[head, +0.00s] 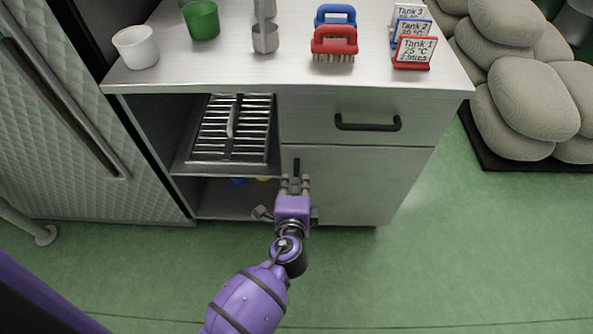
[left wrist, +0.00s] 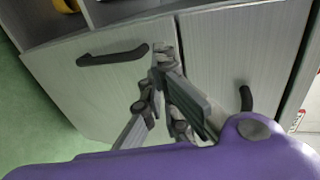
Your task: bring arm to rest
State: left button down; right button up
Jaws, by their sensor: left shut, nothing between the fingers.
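My purple left gripper (head: 295,184) is in front of the steel cabinet's lower door (head: 350,185) in the head view, beside the door's dark upright handle (head: 297,166). Its fingers are shut with nothing between them. In the left wrist view the closed fingertips (left wrist: 163,58) point at the grey cabinet front, between a dark handle (left wrist: 112,54) and another dark handle (left wrist: 246,98). I cannot tell whether the fingers touch the cabinet. My right gripper is in neither view.
The cabinet top (head: 220,66) bears a white cup (head: 136,47), a green cup (head: 201,20), brushes (head: 334,40) and tank signs (head: 414,52). A slotted rack (head: 232,128) sits in the open shelf. Stacked sacks (head: 533,100) stand right. Green floor (head: 460,240) is clear.

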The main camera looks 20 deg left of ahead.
pick_arm(q)
jog(key=s+a+f+n+g+h, duration=0.1)
jog(key=s+a+f+n+g, duration=0.3)
jog(key=s, duration=1)
jog(key=s+f+n+g+h, duration=0.1)
jog(key=s+f+n, duration=0.35)
jog(key=s, duration=0.85)
jog(key=s+a+f+n+g+h, duration=0.15)
jog(key=s+n, duration=0.45)
jog(key=s, duration=0.8)
jog(key=w+r+p, duration=0.3)
jog(key=r+p, duration=0.3)
jog(key=w+r+p, duration=0.3)
jog(key=r+p, duration=0.4)
jog(key=shift+d+r+t, duration=0.25)
jog(key=shift+d+t, duration=0.2)
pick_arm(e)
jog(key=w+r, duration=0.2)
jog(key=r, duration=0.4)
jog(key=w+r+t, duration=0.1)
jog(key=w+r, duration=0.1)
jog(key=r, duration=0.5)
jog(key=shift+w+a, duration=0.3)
pick_arm(q)
jog(key=shift+s+h, duration=0.1)
jog(key=shift+h, duration=0.15)
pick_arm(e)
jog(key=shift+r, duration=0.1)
